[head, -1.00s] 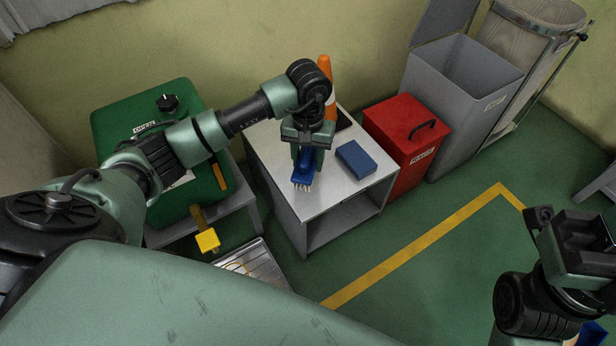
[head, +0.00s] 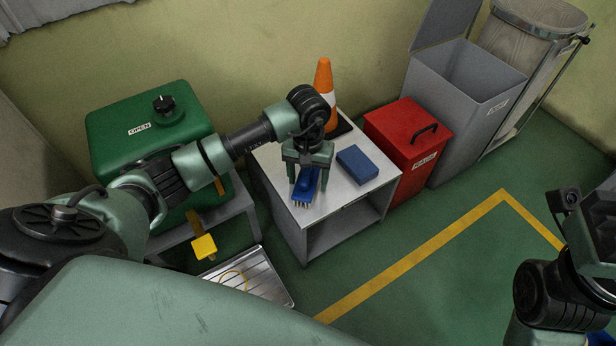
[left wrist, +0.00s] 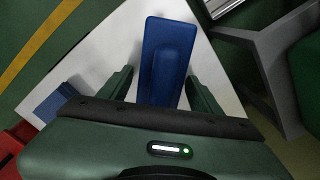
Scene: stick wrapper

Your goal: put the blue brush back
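The blue brush (head: 306,186) lies on the white top of a small cabinet (head: 340,198), its pale bristles showing at the near end. My left gripper (head: 307,180) is above it with its fingers apart, one on each side of the brush. In the left wrist view the blue brush (left wrist: 167,60) lies between the two open fingers (left wrist: 162,92), with white top visible in narrow gaps beside it. My right gripper (head: 598,230) is at the right edge, partly cut off; its fingers do not show clearly.
A blue block (head: 357,164) lies right of the brush, and an orange-white cone (head: 324,88) stands behind. A red bin (head: 405,140) and grey bin (head: 460,100) stand to the right. A green box (head: 140,115) and a metal tray (head: 262,280) are to the left.

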